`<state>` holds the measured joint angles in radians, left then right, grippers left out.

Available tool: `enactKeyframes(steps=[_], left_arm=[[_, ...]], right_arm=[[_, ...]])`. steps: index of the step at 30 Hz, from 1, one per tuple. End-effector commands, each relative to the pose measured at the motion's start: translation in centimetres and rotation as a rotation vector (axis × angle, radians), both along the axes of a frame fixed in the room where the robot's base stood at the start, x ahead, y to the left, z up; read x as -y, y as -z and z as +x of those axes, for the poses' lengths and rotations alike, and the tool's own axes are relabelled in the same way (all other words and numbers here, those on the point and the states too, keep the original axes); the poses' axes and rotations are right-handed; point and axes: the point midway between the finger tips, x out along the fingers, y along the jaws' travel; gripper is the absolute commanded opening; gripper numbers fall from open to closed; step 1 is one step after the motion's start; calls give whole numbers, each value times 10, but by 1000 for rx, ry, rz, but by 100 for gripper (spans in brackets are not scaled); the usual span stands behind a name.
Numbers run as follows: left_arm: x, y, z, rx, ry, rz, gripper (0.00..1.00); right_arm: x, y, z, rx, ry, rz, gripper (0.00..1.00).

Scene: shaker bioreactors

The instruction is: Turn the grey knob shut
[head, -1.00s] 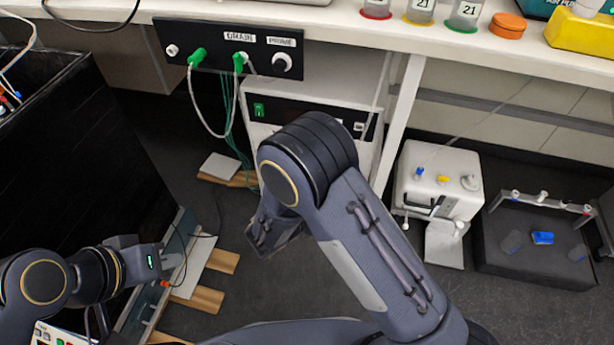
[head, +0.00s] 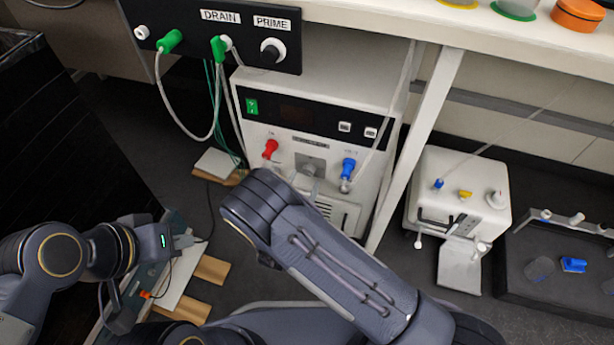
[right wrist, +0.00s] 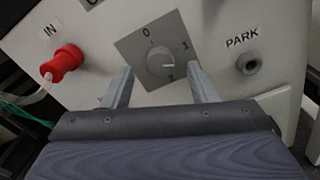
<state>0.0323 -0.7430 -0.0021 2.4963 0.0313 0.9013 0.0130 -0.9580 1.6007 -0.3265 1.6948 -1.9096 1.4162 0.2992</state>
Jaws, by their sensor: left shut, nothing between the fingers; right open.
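The grey knob (right wrist: 160,62) sits on a grey square plate (right wrist: 137,48) marked 0, 1 and 2. Its pale mark points right, roughly between 1 and 2. In the head view the plate (head: 310,163) is on the white machine's front, between a red and a blue connector. My right gripper (right wrist: 161,72) is open, its fingers on either side of the knob's lower part; I cannot tell whether they touch it. In the head view my right arm hides most of that gripper. My left gripper (head: 184,241) is shut and empty, low at the left.
A red connector (right wrist: 63,63) with a tube is left of the knob, and a PARK socket (right wrist: 249,64) is right. In the head view a blue connector (head: 348,168) is right of it. A black DRAIN and PRIME panel (head: 190,25) hangs above. A table leg (head: 415,150) stands right.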

Motion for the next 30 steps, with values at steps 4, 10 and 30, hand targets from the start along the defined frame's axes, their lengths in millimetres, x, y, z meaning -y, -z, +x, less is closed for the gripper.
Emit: enactKeyframes(steps=[4,10,30], left_arm=[[0,7,0,0,0,0,0],[0,8,0,0,0,0,0],[0,8,0,0,0,0,0]], right_arm=[[6,1,19,1,2,3,53],[9,0,28,0,1,0,53],[9,0,27,-2,1,-2,9]])
